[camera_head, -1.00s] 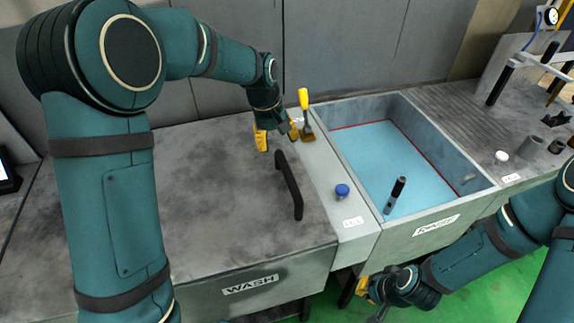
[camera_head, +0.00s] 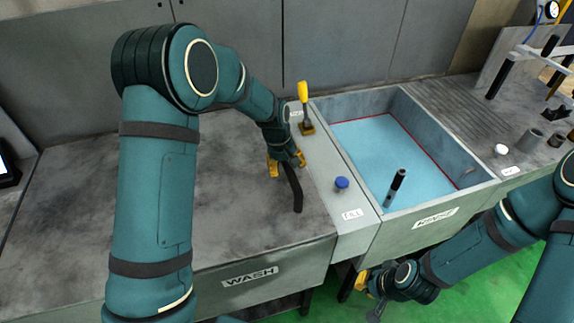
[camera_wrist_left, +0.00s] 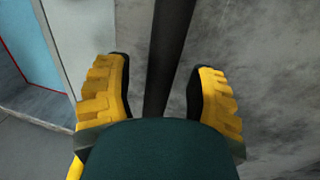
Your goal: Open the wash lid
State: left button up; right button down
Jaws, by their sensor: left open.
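The wash lid (camera_head: 225,215) is a flat grey stained metal cover, lying shut over the tank labelled WASH. Its black bar handle (camera_head: 295,190) stands near the right edge of the lid. My left gripper (camera_head: 287,163) is open at the far end of the handle. In the left wrist view the handle (camera_wrist_left: 167,60) runs between the two open yellow fingers (camera_wrist_left: 160,92), with a gap on each side. The far part of the handle is hidden by the gripper in the head view. My right gripper (camera_head: 366,283) is low in front of the rinse tank; its finger gap is unclear.
Right of the lid, a grey strip holds a yellow-handled lever (camera_head: 304,105) and a blue knob (camera_head: 341,183). Beyond it is the open rinse tank (camera_head: 436,219) with blue liquid and a dark cylindrical piece (camera_head: 396,186). A grey wall (camera_head: 230,60) stands behind.

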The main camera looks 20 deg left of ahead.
pick_arm(q)
grip_shut()
jog(key=shift+s+a, duration=0.1)
jog(key=s+a+b, duration=0.1)
jog(key=s+a, duration=0.5)
jog(key=a, duration=0.3)
jog(key=s+a+b, duration=0.2)
jog(key=s+a, duration=0.4)
jog(key=a, duration=0.3)
jog(key=s+a+b, duration=0.1)
jog(key=s+a, duration=0.6)
jog(key=a, duration=0.3)
jog(key=shift+f, duration=0.1)
grip_release()
